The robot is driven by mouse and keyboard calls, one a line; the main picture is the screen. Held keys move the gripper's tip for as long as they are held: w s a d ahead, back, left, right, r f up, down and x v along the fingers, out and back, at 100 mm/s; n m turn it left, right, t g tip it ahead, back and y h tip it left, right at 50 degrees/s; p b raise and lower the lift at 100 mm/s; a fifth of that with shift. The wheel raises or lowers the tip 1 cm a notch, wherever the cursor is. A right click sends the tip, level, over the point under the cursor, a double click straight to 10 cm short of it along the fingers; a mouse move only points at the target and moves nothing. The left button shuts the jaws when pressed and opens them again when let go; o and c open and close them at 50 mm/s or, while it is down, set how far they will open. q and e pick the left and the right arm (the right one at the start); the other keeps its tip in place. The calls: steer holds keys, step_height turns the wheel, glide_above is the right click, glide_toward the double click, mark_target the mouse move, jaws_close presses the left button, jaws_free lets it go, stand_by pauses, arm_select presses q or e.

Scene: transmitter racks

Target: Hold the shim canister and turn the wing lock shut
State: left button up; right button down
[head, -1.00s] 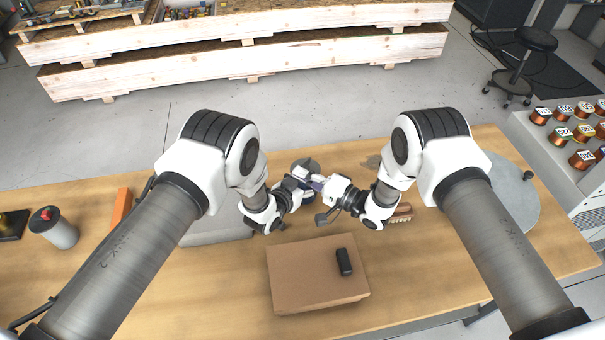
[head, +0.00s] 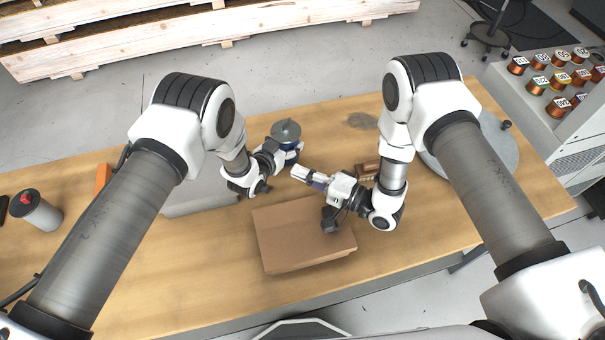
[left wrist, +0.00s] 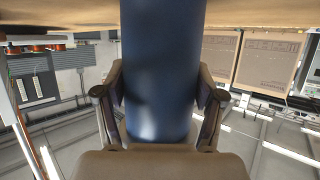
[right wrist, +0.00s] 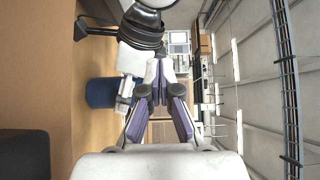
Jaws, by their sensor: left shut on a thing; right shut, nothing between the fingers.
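The shim canister (head: 290,147) is a blue cylinder with a round grey lid (head: 286,131), upright near the middle of the table. A small raised part shows on the lid; I cannot tell how the wing lock is turned. My left gripper (head: 284,152) is shut on the canister's side. In the left wrist view the blue wall (left wrist: 160,75) stands between its fingers. My right gripper (head: 297,172) is shut and empty, apart from the canister, to its lower right. In the right wrist view the canister (right wrist: 101,92) is left of the fingers, partly hidden by my left arm.
A brown box (head: 290,240) lies in front, below my right gripper. A dark block (right wrist: 22,155) shows beside it in the right wrist view. A wooden-backed brush (head: 367,169) lies right of my right gripper. A grey round plate (head: 490,150) is farther right.

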mark_target(286, 125)
steer(key=c, duration=1.4)
jaws_free()
steer(key=shift+s+d, duration=0.1)
steer(key=shift+s, duration=0.15)
steer(key=o, duration=0.6)
steer(key=shift+w+d+r+n, duration=0.2)
steer(key=shift+w+r+n, duration=0.2)
steer(key=shift+w+n, duration=0.1)
steer(key=shift+o, duration=0.8)
steer(key=w+d+r+n+y, duration=0.1)
steer(key=w+d+r+n, duration=0.1)
steer(key=w+r+n, duration=0.2)
steer(key=w+n, duration=0.2)
steer(key=w, duration=0.1)
steer(key=shift+d+t+y, duration=0.3)
steer(key=shift+d+y, duration=0.05)
steer(key=shift+y, duration=0.05)
step_height(286, 125, down, 5)
steer(key=d+n+t+h, duration=0.1)
steer(key=d+n+h, duration=0.15)
steer(key=n, duration=0.75)
steer(key=shift+m+h, duration=0.3)
steer(key=shift+h, duration=0.05)
steer(key=x, duration=1.2)
steer(key=shift+w+d+r, duration=0.1)
steer(key=shift+w+r, duration=0.05)
steer(key=shift+w, duration=0.1)
steer(key=c, duration=1.2)
